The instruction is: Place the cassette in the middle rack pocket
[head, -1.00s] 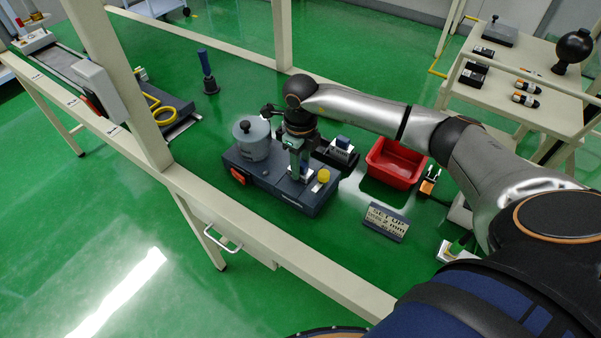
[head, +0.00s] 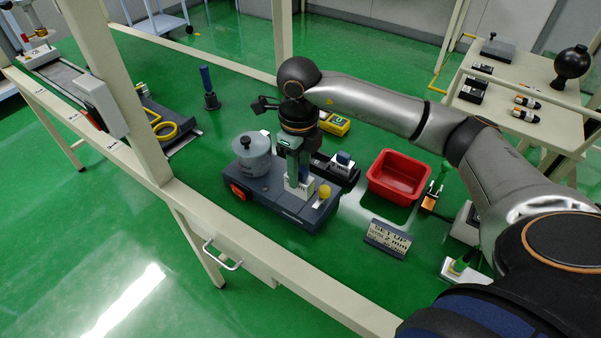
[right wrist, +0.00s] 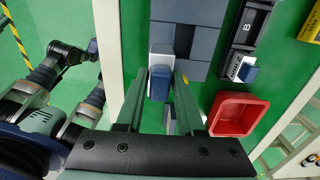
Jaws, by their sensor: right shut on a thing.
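My right gripper (head: 293,188) points down over the dark blue unit (head: 262,200) and is shut on a white and blue cassette (right wrist: 160,84), seen between the fingers in the right wrist view. In the head view the fingers hide part of it, and I cannot tell if it is clear of the unit. My left gripper is not in view.
A grey lidded pot (head: 251,160) and a yellow knob (head: 324,191) stand on the blue unit. A red bin (head: 397,190) is right of the rack. A sign (head: 387,238) stands in front. A pale frame rail (head: 260,240) runs along the near side.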

